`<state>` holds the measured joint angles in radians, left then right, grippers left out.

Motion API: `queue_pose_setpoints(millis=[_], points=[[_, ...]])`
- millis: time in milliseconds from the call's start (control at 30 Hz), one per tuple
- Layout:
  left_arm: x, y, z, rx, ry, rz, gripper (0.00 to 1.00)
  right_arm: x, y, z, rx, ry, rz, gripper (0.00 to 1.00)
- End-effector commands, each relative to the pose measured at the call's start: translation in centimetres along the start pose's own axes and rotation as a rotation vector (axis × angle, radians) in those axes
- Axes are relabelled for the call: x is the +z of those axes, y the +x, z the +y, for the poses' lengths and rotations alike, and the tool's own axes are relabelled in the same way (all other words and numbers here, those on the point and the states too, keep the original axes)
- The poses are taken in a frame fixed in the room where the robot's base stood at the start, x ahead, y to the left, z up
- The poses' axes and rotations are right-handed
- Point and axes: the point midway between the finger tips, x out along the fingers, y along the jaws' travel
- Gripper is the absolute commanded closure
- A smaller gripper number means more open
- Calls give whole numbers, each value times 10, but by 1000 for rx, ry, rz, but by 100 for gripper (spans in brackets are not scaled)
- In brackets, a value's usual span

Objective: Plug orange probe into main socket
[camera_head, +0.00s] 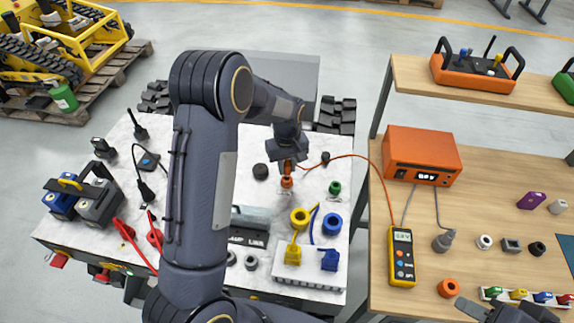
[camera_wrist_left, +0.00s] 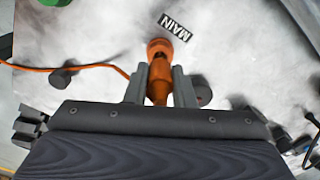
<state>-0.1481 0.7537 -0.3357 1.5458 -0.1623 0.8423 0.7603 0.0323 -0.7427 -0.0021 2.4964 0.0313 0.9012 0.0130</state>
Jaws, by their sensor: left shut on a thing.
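My left gripper (camera_head: 288,160) is shut on the orange probe (camera_head: 288,169), over the white top of the carrier. The probe also shows between the fingers in the left wrist view (camera_wrist_left: 157,90). An orange round socket (camera_head: 287,182) lies right at the probe's far end and shows in the wrist view (camera_wrist_left: 158,46), beside a label reading MAIN (camera_wrist_left: 175,27). Probe and socket line up closely; I cannot tell whether the tip is inside. My right gripper (camera_head: 500,311) is partly in view at the bottom right edge; its jaws are unclear.
An orange cable (camera_head: 345,157) runs across towards the yellow meter (camera_head: 402,257) on the wooden bench. A green socket (camera_head: 335,187), yellow ring (camera_head: 299,217) and blue ring (camera_head: 332,223) are nearby. A black knob (camera_head: 260,171) stands left of the probe.

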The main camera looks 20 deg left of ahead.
Motion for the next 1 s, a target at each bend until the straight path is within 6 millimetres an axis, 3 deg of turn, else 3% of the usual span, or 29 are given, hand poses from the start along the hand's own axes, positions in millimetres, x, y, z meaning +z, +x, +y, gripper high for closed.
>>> queue_pose_setpoints(millis=[1000], points=[[0, 14, 0, 0, 0, -1, 100, 5, 10, 4, 0, 0, 0, 64]])
